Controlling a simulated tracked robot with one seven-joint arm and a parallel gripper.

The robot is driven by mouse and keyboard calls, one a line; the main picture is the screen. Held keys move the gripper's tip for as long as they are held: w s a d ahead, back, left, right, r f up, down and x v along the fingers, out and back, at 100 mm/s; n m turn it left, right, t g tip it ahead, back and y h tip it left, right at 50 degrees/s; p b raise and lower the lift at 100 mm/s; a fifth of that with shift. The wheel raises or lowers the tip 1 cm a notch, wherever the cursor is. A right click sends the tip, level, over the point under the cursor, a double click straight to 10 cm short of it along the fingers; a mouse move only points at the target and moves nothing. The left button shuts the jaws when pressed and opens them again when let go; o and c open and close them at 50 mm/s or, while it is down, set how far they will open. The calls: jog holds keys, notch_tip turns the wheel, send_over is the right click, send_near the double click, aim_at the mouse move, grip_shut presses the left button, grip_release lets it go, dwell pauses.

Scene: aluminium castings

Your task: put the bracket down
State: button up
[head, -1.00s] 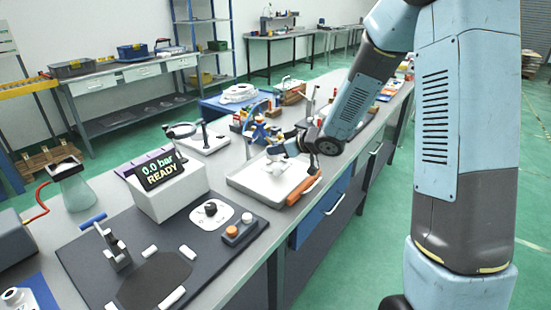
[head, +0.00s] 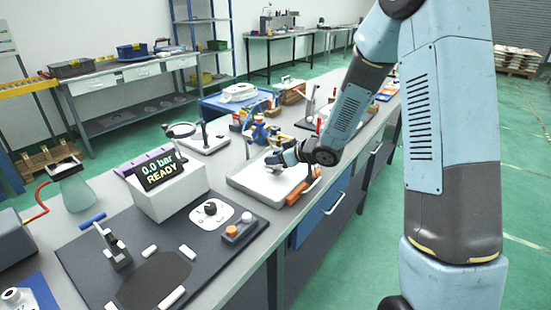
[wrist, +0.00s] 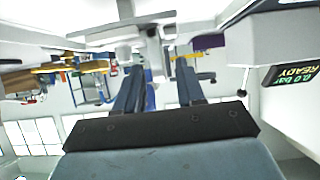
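My gripper (head: 275,160) is low over the pale tray (head: 240,181) on the bench in the head view. A small light-grey piece, which may be the bracket, is at its fingertips there; it is too small to make out fully. In the wrist view my two dark fingers (wrist: 160,75) stand apart, with a gap between them. A grey plate and upright (wrist: 120,28) show beyond and between the fingertips. I cannot tell whether this is the bracket, or whether the fingers touch it. Whether the piece rests on the tray is also unclear.
The display box (head: 167,190) stands left of the tray, and the magnifier stand (head: 203,138) behind it. An orange object (head: 303,188) lies along the tray's right edge. Coloured items (head: 258,130) stand behind the gripper. A dark mat with a clamp (head: 115,250) is at front left.

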jog(key=shift+r, duration=0.1)
jog(key=s+d+r+m+t+h, duration=0.25)
jog(key=s+d+r+h, duration=0.3)
jog(key=d+r, duration=0.45)
jog(key=s+d+r+m+t+h, duration=0.1)
jog(key=s+d+r+m+h, duration=0.4)
jog(key=d+r, duration=0.55)
jog(key=s+m+g, duration=0.1)
jog(key=s, duration=0.7)
jog(key=s+r+m+g, duration=0.1)
jog(key=s+g, duration=0.1)
jog(key=s, duration=0.5)
jog(key=s+m+g+y, duration=0.1)
jog(key=s+g, duration=0.1)
jog(key=s, duration=0.6)
jog(key=shift+s+d+r+g, duration=0.2)
jog(key=shift+s+g, duration=0.05)
jog(key=shift+s, duration=0.05)
